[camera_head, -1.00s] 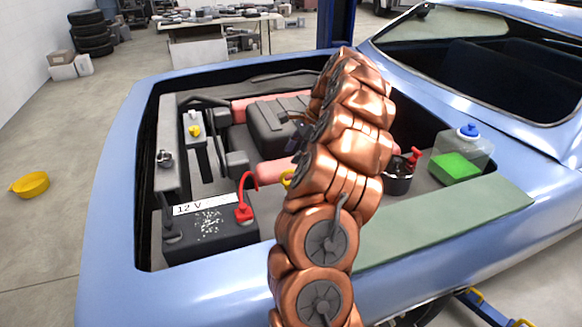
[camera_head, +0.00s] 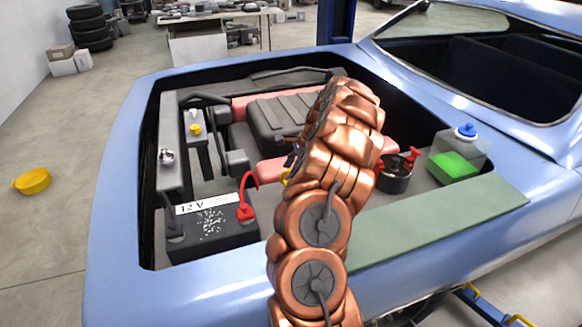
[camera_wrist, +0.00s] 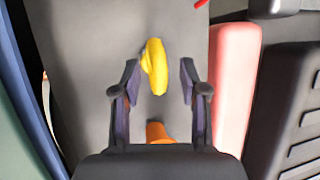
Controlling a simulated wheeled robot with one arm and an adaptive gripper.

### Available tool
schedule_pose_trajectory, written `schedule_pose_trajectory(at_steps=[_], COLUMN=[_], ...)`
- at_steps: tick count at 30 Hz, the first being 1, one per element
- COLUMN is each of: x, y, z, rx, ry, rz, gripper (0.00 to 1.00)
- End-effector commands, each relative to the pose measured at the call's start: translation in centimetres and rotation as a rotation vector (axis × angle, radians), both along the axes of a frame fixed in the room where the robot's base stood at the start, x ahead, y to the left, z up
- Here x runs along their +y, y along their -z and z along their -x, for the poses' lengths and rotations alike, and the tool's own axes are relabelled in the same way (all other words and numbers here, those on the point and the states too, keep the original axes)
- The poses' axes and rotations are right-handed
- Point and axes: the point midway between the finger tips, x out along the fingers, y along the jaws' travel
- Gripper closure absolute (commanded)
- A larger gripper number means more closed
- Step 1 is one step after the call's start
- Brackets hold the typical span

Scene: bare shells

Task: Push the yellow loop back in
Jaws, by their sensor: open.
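The yellow loop (camera_wrist: 155,67) shows in the wrist view between the two fingers of my open gripper (camera_wrist: 160,86), closer to the left finger. I cannot tell whether that finger touches it. An orange piece (camera_wrist: 157,131) lies below the loop in that picture, partly hidden by the gripper body. In the head view only a sliver of the loop (camera_head: 285,177) shows beside my copper arm, which hides the rest. The dark fingers (camera_head: 291,156) of my gripper are small there and partly hidden by the arm.
The battery (camera_head: 212,228) with a red clamp (camera_head: 245,208) is left of my arm. A pink-red block (camera_wrist: 235,85) and the dark ribbed engine cover (camera_head: 275,120) are close by. A black pot with red taps (camera_head: 395,178) and a fluid tank (camera_head: 458,160) stand right.

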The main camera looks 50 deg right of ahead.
Motion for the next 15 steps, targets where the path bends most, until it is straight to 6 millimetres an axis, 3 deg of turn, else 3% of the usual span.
schedule_pose_trajectory(at_steps=[6,15], x=[0.03,0.04], y=[0.06,0.06], z=[-0.02,-0.02], rx=[0.0,0.0], ry=[0.0,-0.001], rz=[0.0,-0.001], gripper=[0.58,0.89])
